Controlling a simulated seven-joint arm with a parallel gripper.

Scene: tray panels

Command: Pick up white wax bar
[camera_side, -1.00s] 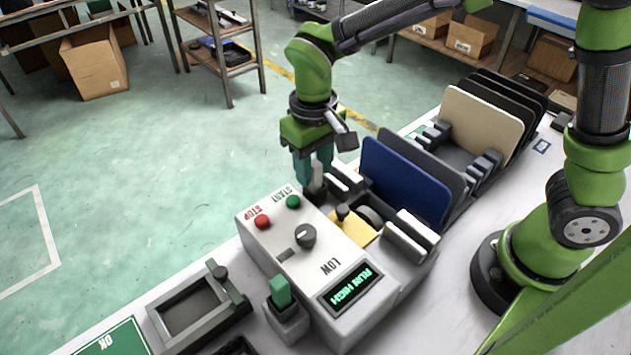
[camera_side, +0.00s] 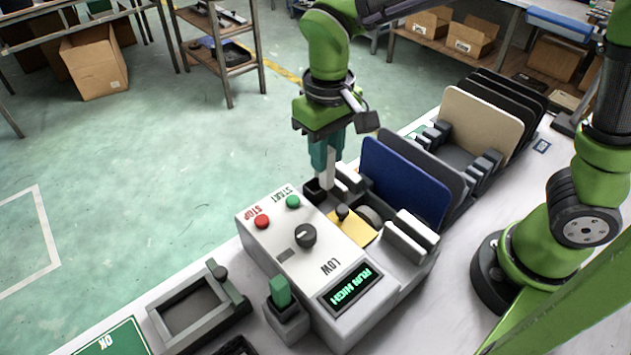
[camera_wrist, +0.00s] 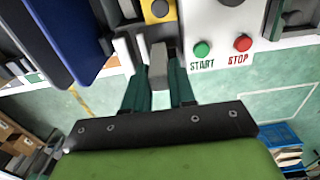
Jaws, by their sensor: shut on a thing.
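The white wax bar (camera_side: 327,172) is upright between the teal fingers of my gripper (camera_side: 326,156). In the wrist view the bar (camera_wrist: 158,68) looks grey-white, with a finger of my gripper (camera_wrist: 159,88) on each side. My gripper is shut on it. The bar's lower end is at the dark square holder (camera_side: 314,190) beside the control box; I cannot tell whether it is fully clear of the holder. The fingers cover the bar's top.
The control box (camera_side: 280,255) has a green START button (camera_side: 293,202), a red STOP button (camera_side: 262,222) and a dial. A blue panel (camera_side: 402,185) stands close on the right, with other panels behind. An empty dark frame (camera_side: 195,305) lies at front left.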

